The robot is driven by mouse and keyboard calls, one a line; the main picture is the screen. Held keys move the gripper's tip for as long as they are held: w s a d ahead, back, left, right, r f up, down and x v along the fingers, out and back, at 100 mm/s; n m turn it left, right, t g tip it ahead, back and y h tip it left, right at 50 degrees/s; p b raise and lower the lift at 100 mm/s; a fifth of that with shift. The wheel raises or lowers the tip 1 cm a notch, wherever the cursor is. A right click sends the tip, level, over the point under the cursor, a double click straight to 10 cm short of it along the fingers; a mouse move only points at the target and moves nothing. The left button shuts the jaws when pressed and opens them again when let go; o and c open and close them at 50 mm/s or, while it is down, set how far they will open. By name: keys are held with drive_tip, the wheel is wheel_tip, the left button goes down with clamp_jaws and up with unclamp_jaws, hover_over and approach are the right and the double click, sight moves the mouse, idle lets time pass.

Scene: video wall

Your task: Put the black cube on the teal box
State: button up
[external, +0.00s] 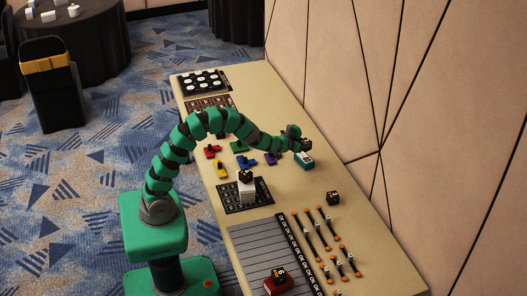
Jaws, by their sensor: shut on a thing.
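My gripper (300,140) is at the end of my green arm, over the far right part of the table. It is shut on a small black cube (306,146). The teal box (304,161) is directly below the cube, with a light patch on its side. The cube looks very close to the top of the box; I cannot tell whether they touch. The fingers are small and dark and partly merge with the cube.
Another black cube (333,198) lies on the table (300,190) nearer the front. A white block (246,190) with a dark cube on top stands on a black grid mat. A red box (279,285) is at the front. Several coloured blocks lie left of the teal box.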

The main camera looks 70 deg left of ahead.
wheel_tip(320, 180, down, 5)
drive_tip(key=shift+f+b, duration=0.2)
drive_tip(key=shift+b, duration=0.3)
drive_tip(key=shift+r, duration=0.1)
drive_tip(key=o, duration=1)
drive_tip(key=shift+s+d+r, duration=0.2)
drive_tip(key=shift+s+r, duration=0.05)
drive_tip(key=shift+s, duration=0.1)
drive_tip(key=p+v, duration=0.1)
drive_tip(key=v, duration=1)
drive_tip(key=shift+p, duration=0.35)
drive_tip(key=shift+s+f, duration=0.1)
